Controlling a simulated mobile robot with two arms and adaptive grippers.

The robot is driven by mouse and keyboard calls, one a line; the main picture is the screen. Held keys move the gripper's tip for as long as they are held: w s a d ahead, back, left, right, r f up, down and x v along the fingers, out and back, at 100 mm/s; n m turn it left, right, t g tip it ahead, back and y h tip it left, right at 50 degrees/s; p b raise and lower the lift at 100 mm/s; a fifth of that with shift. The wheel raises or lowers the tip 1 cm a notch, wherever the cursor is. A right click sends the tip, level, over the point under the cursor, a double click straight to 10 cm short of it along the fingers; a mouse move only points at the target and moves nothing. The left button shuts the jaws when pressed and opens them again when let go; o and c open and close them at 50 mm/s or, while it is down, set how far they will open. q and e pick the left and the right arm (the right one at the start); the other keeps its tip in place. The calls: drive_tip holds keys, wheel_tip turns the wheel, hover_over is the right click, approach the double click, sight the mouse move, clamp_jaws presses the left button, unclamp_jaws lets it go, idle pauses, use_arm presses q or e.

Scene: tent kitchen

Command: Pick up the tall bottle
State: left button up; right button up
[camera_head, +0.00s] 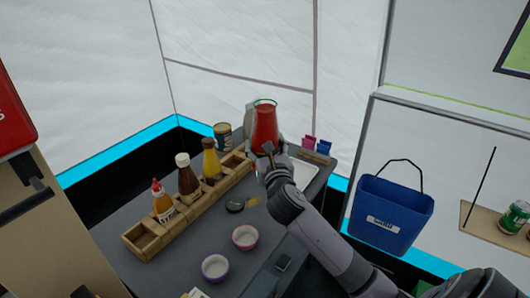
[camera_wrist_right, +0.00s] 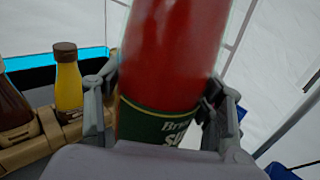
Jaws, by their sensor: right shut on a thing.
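The tall bottle (camera_head: 265,125) is red with a clear-looking top and stands roughly upright at the back of the counter in the head view. In the right wrist view the tall bottle (camera_wrist_right: 172,50) fills the middle, with a dark green label below the red; its top and bottom are out of frame. My right gripper (camera_wrist_right: 160,108) is shut on it, one finger on each side. In the head view my right gripper (camera_head: 268,160) is in front of the bottle and hides its lower part. I cannot tell whether its base touches the counter. My left gripper is not in view.
A wooden rack (camera_head: 180,215) holds sauce bottles left of my gripper. A can (camera_head: 222,134) stands behind it. Two bowls, one pink (camera_head: 245,237) and one purple-rimmed (camera_head: 215,267), sit in front. A white tray (camera_head: 302,176) lies right; a blue bucket (camera_head: 390,210) hangs further right.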

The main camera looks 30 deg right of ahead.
sight(265, 133)
drive_tip(key=shift+r, duration=1.95)
drive_tip(key=shift+r, duration=0.1)
